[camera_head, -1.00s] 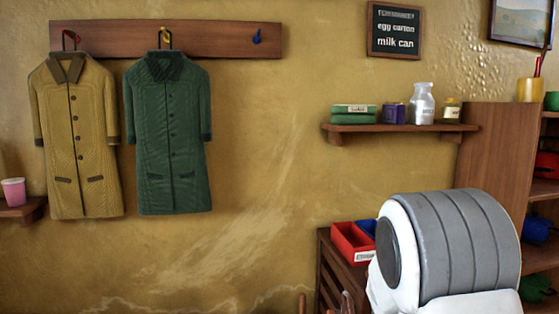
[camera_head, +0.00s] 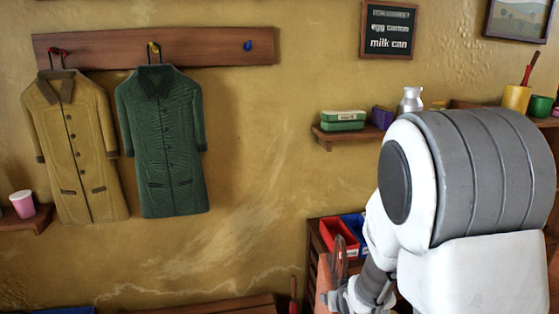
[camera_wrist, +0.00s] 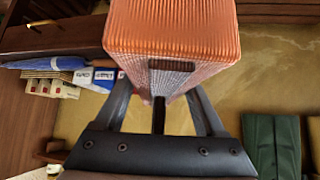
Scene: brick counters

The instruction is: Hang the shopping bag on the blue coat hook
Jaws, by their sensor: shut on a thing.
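The blue coat hook (camera_head: 248,46) is empty at the right end of the wooden rack board (camera_head: 110,49). My gripper (camera_head: 347,296) is low, right of centre in the head view, well below and to the right of that hook. In the wrist view my gripper (camera_wrist: 160,102) is shut on the orange ribbed shopping bag (camera_wrist: 170,25), which fills the top middle. The exact grip contact is partly hidden. In the head view only an orange-brown edge of the bag (camera_head: 324,276) and a looped handle show beside the gripper.
A tan coat (camera_head: 75,150) and a green coat (camera_head: 163,145) hang from the red and yellow hooks. A wall shelf (camera_head: 335,138) with a green box and bottle juts out above my gripper. A cabinet with red and blue bins (camera_head: 335,238) stands behind it. Wall below the blue hook is clear.

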